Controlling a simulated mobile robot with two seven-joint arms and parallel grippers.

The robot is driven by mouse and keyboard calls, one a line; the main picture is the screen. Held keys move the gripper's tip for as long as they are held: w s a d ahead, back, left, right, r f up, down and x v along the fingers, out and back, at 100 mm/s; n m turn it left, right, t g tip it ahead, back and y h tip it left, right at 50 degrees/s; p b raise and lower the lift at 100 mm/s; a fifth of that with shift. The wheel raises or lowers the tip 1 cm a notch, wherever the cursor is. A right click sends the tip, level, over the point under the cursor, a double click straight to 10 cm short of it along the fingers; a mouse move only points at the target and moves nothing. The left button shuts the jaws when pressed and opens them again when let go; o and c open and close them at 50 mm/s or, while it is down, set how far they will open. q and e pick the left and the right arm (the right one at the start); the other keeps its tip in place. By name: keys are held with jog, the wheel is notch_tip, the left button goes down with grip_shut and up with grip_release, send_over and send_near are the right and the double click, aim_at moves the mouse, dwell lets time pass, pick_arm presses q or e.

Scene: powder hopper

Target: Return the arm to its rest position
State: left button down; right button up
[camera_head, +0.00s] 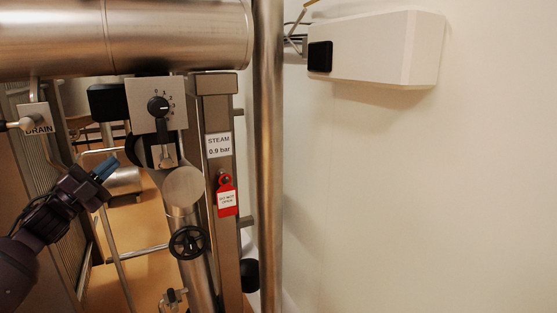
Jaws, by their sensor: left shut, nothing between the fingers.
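My left gripper (106,168) shows at the left of the head view, on a dark arm that comes in from the lower left. Its blue fingertips are together with nothing between them, and they point up and to the right. It is in front of the pipework, below and left of a dial plate (142,103) with a black rotary knob (158,106). I see no contact between the gripper and the plate. My right gripper is not in view.
A large steel pipe (170,35) crosses the top. A vertical pipe (268,150) stands right of a post with a STEAM label (219,146) and a red tag (227,196). A black handwheel (187,242) sits lower down. A DRAIN sign (36,117) is at left. A white box (385,48) hangs on the wall.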

pick_arm(q)
jog(key=s+d+f+n+g+y, duration=0.15)
jog(key=f+n+y, duration=0.3)
jog(key=f, duration=0.45)
jog(key=s+d+f+n+y, duration=0.35)
jog(key=f+n, duration=0.25)
jog(key=f, duration=0.3)
jog(key=s+d+f+n+y, duration=0.2)
jog(key=f+n+y, duration=0.3)
jog(key=f, duration=0.4)
jog(key=s+d+f+n+g, duration=0.3)
jog(key=s+f, duration=0.6)
jog(key=s, duration=0.3)
jog(key=s+d+f+n+g+y, duration=0.1)
jog(key=s+d+f+n+g, duration=0.2)
jog(key=s+f, duration=0.7)
jog(key=shift+s+d+f+y, duration=0.3)
jog(key=shift+s+d, duration=0.15)
jog(key=shift+s, duration=0.5)
jog(key=shift+n, duration=0.25)
